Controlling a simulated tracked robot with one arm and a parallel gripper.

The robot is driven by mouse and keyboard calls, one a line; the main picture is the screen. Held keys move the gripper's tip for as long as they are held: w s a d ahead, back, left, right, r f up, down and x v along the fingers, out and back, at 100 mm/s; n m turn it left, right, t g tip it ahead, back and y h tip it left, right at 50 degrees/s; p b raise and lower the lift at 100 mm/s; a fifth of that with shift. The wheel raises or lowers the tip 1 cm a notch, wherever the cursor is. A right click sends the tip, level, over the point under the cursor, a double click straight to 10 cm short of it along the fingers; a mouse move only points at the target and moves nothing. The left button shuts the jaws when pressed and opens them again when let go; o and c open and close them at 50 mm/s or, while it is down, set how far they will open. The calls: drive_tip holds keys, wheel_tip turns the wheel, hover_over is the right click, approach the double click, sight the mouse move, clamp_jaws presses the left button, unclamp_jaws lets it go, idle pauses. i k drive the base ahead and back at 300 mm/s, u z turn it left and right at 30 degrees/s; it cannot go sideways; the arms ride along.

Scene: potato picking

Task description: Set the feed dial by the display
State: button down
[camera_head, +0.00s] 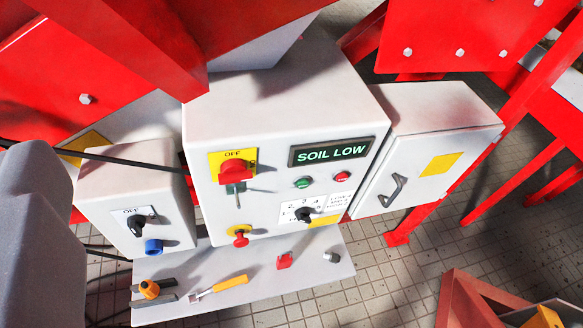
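The display (331,151) on the front of the large white control box reads "SOIL LOW" in green letters. Below it, a black dial knob (304,215) sits on a white plate with numbers around it, apparently the feed dial. Its exact setting is too small to tell. A small printed label (342,200) is right of the dial, too small to read. My gripper's fingers cannot be made out. A grey shape that may be part of my arm fills the lower left edge, well apart from the dial.
The control box (270,110) also has a red OFF switch (232,170), green (303,183) and red (342,177) buttons and a red-yellow stop knob (239,235). Smaller boxes flank it. The shelf (300,268) below holds loose items, including a yellow-handled tool (230,284).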

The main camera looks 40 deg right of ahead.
sight(302, 214)
drive_tip(key=z, duration=2.2)
drive_tip(key=k, duration=2.15)
drive_tip(key=u, duration=0.8)
drive_tip(key=i, duration=1.05)
drive_tip(key=z, duration=0.05)
